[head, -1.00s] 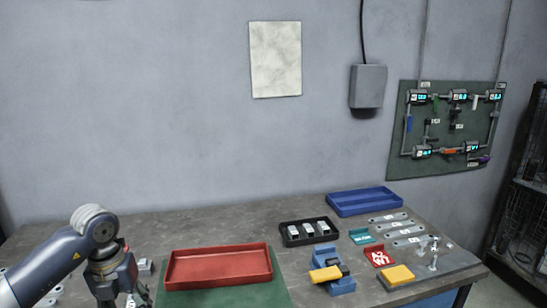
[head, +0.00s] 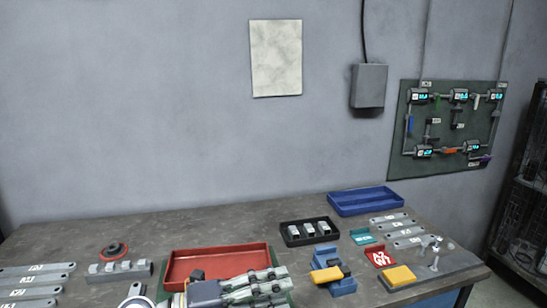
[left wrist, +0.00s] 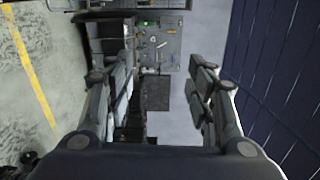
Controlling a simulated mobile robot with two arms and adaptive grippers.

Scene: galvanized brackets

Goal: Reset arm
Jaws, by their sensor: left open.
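My left gripper (head: 276,284) is at the bottom of the head view, over the near side of the red tray (head: 180,268) and green mat. Its fingers point to the right. In the left wrist view the two fingers (left wrist: 162,72) stand wide apart, with nothing between them. Beyond them are the grey wall and the wall panel. My right gripper is not in view.
Flat grey brackets (head: 35,268) and a rack of grey pieces (head: 120,271) lie at left. A black tray (head: 309,232), blue tray (head: 365,201), blue fixture with a yellow part (head: 331,273) and yellow block (head: 398,276) stand at right. The table's back middle is clear.

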